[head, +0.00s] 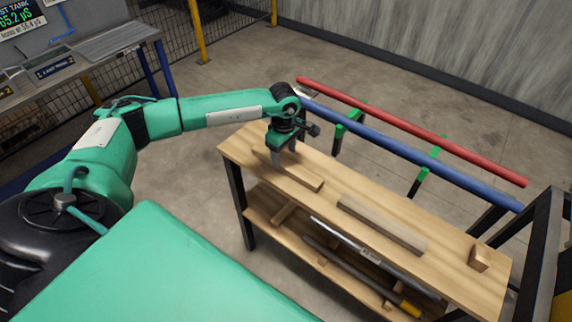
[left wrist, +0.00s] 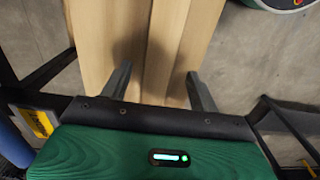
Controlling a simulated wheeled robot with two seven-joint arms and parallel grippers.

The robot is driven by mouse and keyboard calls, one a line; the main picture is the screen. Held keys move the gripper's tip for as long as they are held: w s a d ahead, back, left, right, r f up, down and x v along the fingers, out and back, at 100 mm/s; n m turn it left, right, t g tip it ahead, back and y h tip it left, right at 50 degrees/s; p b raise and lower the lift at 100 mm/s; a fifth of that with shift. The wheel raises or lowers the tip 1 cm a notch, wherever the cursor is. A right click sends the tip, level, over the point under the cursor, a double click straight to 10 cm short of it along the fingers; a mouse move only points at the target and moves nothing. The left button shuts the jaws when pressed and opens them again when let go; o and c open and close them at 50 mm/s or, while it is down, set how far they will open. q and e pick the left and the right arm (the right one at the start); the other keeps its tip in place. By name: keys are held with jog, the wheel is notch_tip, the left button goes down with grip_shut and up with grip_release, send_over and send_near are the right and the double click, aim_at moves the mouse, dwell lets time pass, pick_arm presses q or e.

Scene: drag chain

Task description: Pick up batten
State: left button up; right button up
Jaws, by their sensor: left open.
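A long light wooden batten (head: 300,176) lies flat on the wooden bench top near its left end. My left gripper (head: 283,152) is over the batten, fingers pointing down. In the left wrist view its two fingers (left wrist: 160,88) are apart, one on each side of the batten (left wrist: 168,50). I cannot tell how far the fingertips are above the bench top. The gripper hides part of the batten in the head view. My right gripper is not in view.
The bench (head: 335,172) also carries a greyer wooden bar (head: 382,224) and a small wooden block (head: 480,258). Its lower shelf holds several bars. Behind it run a red pipe (head: 410,128) and a blue pipe (head: 410,153). Another table (head: 110,42) stands at the far left.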

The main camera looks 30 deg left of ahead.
aim_at(284, 162)
pick_arm(q)
notch_tip(284, 162, down, 4)
jog(key=shift+w+a+f+p, duration=0.1)
jog(key=shift+p, duration=0.45)
jog(key=c, duration=1.1)
jog(key=shift+c, duration=0.2)
